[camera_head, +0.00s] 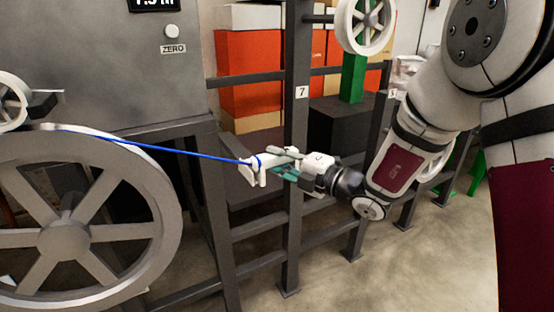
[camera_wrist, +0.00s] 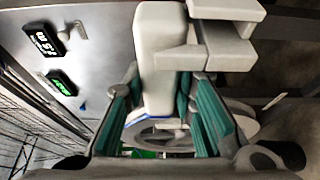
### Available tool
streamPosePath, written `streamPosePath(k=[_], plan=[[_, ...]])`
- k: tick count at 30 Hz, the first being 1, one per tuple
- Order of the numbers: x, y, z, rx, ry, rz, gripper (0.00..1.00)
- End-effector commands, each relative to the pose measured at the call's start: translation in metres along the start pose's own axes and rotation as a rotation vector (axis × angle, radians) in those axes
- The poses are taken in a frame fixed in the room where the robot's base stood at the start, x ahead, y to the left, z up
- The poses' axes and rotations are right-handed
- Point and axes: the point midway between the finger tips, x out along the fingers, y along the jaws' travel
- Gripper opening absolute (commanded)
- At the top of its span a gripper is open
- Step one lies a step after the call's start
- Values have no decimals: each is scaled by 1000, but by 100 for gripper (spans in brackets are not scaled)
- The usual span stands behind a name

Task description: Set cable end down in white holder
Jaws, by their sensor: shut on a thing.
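A blue cable (camera_head: 160,149) runs taut from the top of the large grey wheel to a white cable end (camera_head: 255,168). My gripper (camera_head: 287,165) is shut on this white end, which also shows between the green finger pads of my gripper (camera_wrist: 160,95) in the wrist view as a long pale block (camera_wrist: 160,55). A stepped pale bracket-like part (camera_wrist: 222,45) lies beside the block there; I cannot tell whether it belongs to the cable end or is a separate holder. No separate white holder is clear in the head view.
The large spoked wheel (camera_head: 62,238) fills the lower left. A dark metal frame with a post marked 7 (camera_head: 298,120) stands behind my gripper. Orange boxes (camera_head: 250,70) sit on the shelf behind. A small white wheel (camera_head: 366,25) is above. Open floor lies at lower right.

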Motion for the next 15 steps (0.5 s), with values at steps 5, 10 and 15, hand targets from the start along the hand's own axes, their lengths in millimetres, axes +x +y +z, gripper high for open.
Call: streamPosePath(k=[5, 10, 15], plan=[[0, -1, 0, 0, 0, 0, 0], [0, -3, 0, 0, 0, 0, 0], [0, -5, 0, 0, 0, 0, 0]])
